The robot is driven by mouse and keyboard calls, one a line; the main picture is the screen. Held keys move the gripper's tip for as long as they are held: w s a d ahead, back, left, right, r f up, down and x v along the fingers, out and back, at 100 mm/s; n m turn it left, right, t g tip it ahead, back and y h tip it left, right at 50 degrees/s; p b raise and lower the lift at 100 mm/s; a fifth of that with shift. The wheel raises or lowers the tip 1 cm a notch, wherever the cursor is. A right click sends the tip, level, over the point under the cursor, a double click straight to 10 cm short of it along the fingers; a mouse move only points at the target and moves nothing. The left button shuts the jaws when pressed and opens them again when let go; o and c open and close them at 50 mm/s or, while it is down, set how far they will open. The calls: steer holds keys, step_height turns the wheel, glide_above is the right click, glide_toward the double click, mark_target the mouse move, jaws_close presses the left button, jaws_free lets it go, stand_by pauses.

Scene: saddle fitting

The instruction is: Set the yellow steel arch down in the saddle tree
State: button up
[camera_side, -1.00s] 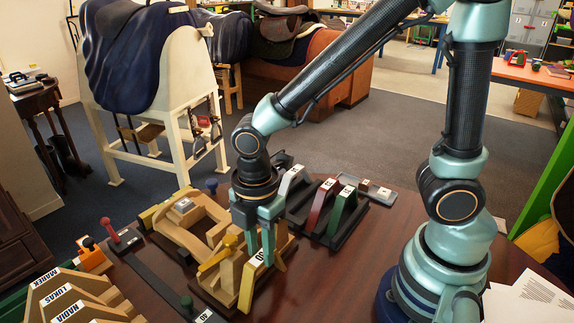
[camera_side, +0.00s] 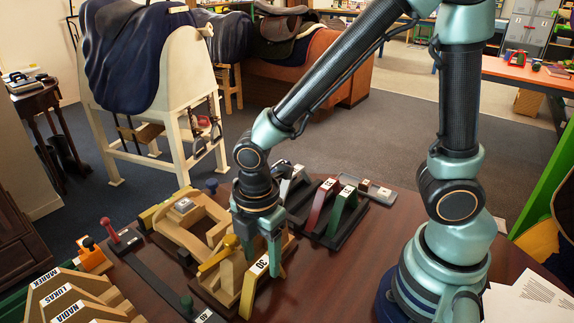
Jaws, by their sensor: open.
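The yellow arch (camera_side: 249,289), with a white label reading 30 on its top, stands at the near right end of the wooden saddle tree (camera_side: 213,285). Whether it is fully seated there cannot be told from this side. My gripper (camera_side: 268,266) points down at the arch's upper end, its jaws open close around or beside it. One finger shows at the arch's right; the other is partly hidden behind the label end.
A dark rack (camera_side: 352,220) with white, red (camera_side: 320,204) and green (camera_side: 342,210) arches stands behind to the right. Name-labelled wooden holders (camera_side: 70,300) are at the front left. The table right of the arch is clear.

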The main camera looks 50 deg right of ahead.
step_height(320, 180, up, 12)
steer(key=w+d+r+m+t, duration=0.1)
steer(key=d+r+m+t, duration=0.1)
steer(key=d+m, duration=0.4)
steer(key=shift+w+d+r+m+t+y, duration=0.25)
steer(key=shift+d+r+m+t+y, duration=0.1)
steer(key=shift+m, duration=0.75)
steer(key=shift+o, duration=0.5)
steer(key=d+r+m+t, duration=0.1)
steer(key=d+m+t, duration=0.2)
steer(key=d+m, duration=0.4)
steer(key=m, duration=0.2)
steer(key=shift+d+r+m, duration=0.2)
steer(key=shift+r+m, duration=0.15)
steer(key=shift+m, duration=0.05)
steer(key=shift+a, duration=0.15)
